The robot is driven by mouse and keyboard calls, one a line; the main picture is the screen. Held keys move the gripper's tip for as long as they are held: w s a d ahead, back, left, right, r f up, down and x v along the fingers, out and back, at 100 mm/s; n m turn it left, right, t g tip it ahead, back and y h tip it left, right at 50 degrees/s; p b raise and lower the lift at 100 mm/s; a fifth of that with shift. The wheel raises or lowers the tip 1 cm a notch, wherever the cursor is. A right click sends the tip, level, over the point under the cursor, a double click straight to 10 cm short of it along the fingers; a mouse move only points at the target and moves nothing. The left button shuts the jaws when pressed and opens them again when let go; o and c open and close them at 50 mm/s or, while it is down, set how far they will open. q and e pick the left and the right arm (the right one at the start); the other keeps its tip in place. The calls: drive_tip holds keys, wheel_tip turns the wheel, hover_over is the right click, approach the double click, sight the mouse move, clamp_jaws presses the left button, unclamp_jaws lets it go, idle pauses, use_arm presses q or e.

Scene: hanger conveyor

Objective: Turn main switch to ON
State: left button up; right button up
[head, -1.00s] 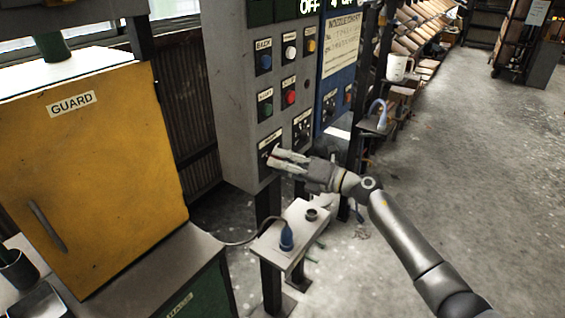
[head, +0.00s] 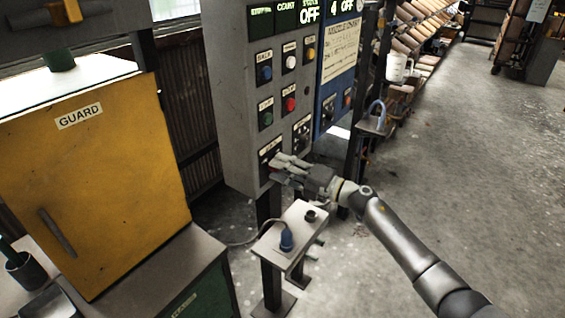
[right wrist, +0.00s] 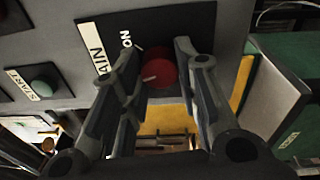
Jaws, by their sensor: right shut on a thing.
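The main switch is a round red knob (right wrist: 162,75) with a white pointer line, on a black plate (right wrist: 92,38) lettered MAIN and ON. In the head view its plate (head: 270,153) sits low on the grey control panel, and the knob is mostly hidden by the fingers. My right gripper (head: 277,167) reaches it from the right and is shut on the knob; the right wrist view shows a finger on each side of it. The pointer line does not line up with the ON mark in the right wrist view. My left gripper is not in view.
A small stand (head: 268,243) with a blue plug is below the gripper. A yellow GUARD box (head: 120,190) stands left.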

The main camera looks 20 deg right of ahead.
drive_tip(key=shift+s+a+f+m+t+h+p, duration=0.1)
drive_tip(key=shift+m+t+h+p, duration=0.2)
drive_tip(key=shift+m+p, duration=2.2)
drive_tip(key=shift+m+t+h+p, duration=0.3)
drive_tip(key=shift+m+p, duration=0.6)
drive_tip(key=shift+m, duration=3.1)
drive_tip(key=o, duration=1)
drive_tip(key=v, duration=1.2)
drive_tip(key=shift+f, duration=0.2)
